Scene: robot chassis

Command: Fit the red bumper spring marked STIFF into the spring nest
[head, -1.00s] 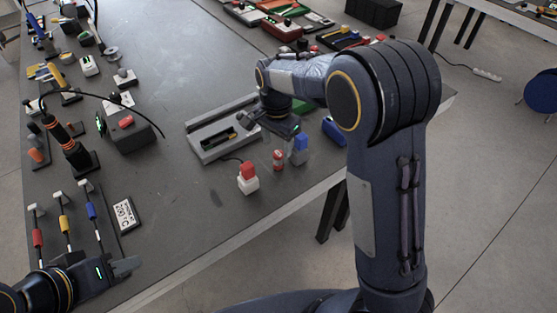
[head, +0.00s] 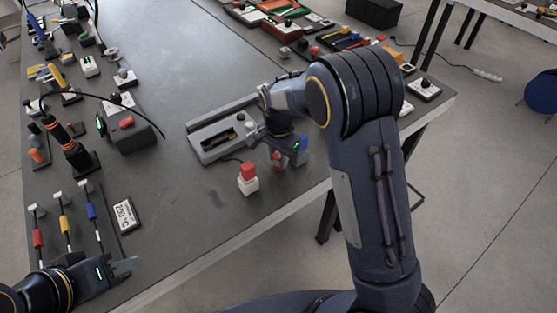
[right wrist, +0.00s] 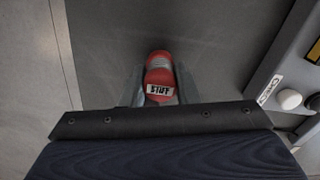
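The red bumper spring (head: 278,162) stands on the table under my right gripper (head: 281,148). In the right wrist view the red spring (right wrist: 159,72) shows its STIFF label between the two grey fingers (right wrist: 160,88). The fingers flank it closely; whether they press on it I cannot tell. A grey fixture (head: 205,150) with a dark slotted recess lies just left of this gripper and may hold the spring nest; the nest itself is not clear. My left gripper (head: 128,266) is low at the left, its fingers apart and empty.
A blue piece (head: 302,156) stands right beside the red spring. A white block with a red top (head: 248,179) stands in front of the fixture. A 200 C sign (head: 125,215) and coloured leads lie at the left. The middle of the table is clear.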

